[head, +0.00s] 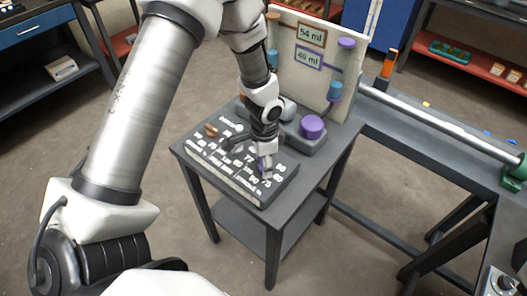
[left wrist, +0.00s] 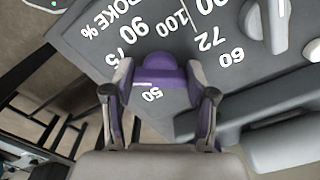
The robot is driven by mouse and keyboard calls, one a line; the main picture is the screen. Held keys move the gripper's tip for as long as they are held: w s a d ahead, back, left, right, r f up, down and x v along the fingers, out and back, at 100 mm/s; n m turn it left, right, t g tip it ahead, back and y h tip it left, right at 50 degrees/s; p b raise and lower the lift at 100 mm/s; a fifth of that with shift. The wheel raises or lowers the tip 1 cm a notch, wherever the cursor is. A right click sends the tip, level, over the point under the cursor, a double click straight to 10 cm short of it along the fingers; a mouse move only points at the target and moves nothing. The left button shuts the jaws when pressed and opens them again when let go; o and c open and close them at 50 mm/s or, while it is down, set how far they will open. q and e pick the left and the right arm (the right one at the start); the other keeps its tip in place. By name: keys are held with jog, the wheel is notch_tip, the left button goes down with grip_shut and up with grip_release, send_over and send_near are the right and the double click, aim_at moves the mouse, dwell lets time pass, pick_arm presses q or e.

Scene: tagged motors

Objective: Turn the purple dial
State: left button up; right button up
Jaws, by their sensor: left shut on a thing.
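The purple dial (left wrist: 155,72) sits on a dark grey panel (left wrist: 100,32) with white numbers around it in the left wrist view. A white pointer mark shows on it, near the number 50. In the head view the dial (head: 262,163) shows only partly behind my gripper. My left gripper (left wrist: 165,95) is shut on the dial, one finger on each side. It also shows in the head view (head: 265,168), reaching down to the front right part of the panel. My right gripper is not in view.
The panel lies on a small grey table (head: 283,215). An orange dial (head: 211,130) and a grey dial (left wrist: 268,22) are on the same panel. A bench with a metal tube (head: 430,120) stands right.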

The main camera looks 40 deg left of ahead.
pick_arm(q)
jog(key=shift+m+p, duration=0.6)
jog(key=shift+m, duration=0.4)
jog(key=shift+f, duration=0.1)
jog(key=o, duration=1.1)
jog(key=shift+o, duration=0.3)
jog(key=shift+w+d, duration=0.1)
jog(key=shift+d, duration=0.05)
